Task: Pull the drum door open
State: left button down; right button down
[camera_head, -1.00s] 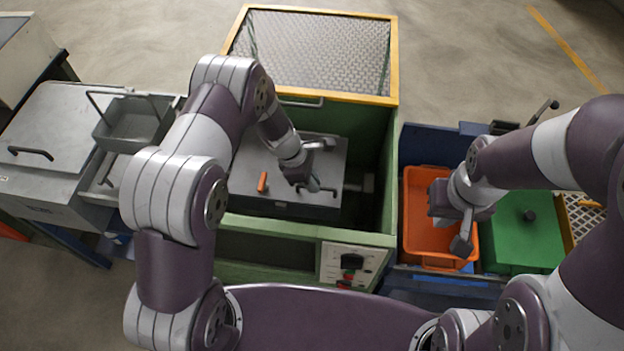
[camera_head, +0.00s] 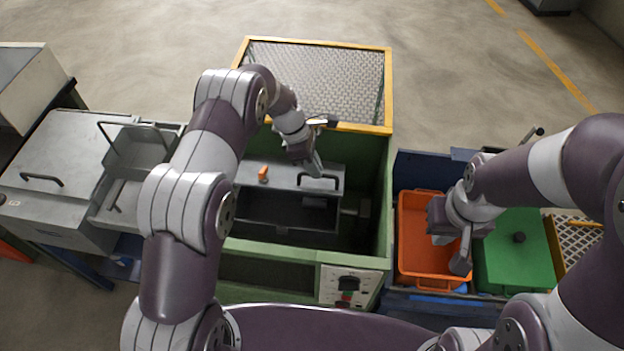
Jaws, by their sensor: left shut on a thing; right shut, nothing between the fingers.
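The grey drum (camera_head: 255,218) sits inside the green machine (camera_head: 376,225). Its grey door (camera_head: 285,180) is raised, and a dark opening shows below it. The door carries a black handle (camera_head: 332,184) at its right and a small orange latch piece (camera_head: 263,173) at its left. My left gripper (camera_head: 318,170) is shut on the handle, reaching down from above; its fingertips partly cover the grip. My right gripper (camera_head: 461,262) is shut and empty, over the orange bin at the right.
A yellow-framed mesh lid (camera_head: 318,76) stands up behind the drum. A control panel (camera_head: 345,286) is on the machine's front. The orange bin (camera_head: 414,273) and a green-lidded box (camera_head: 510,262) stand right.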

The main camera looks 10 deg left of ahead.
pick_arm(q)
jog(key=shift+w+r, duration=0.4)
jog(key=shift+w, duration=0.35)
pick_arm(e)
jog(key=shift+f, duration=0.1)
pick_arm(q)
jog(key=c, duration=1.6)
grip_release()
jog(key=o, duration=0.4)
jog(key=shift+w+f, duration=0.15)
jog(key=shift+f, duration=0.05)
jog(key=shift+o, duration=0.2)
jog(key=shift+w+d+f, duration=0.1)
jog(key=shift+w+f, duration=0.1)
jog(key=shift+w, duration=0.25)
jog(key=shift+s+r, duration=0.2)
jog(key=shift+s, duration=0.15)
pick_arm(e)
jog(key=shift+w+d+f, duration=0.1)
jog(key=shift+w, duration=0.35)
pick_arm(q)
jog(key=shift+w+f, duration=0.1)
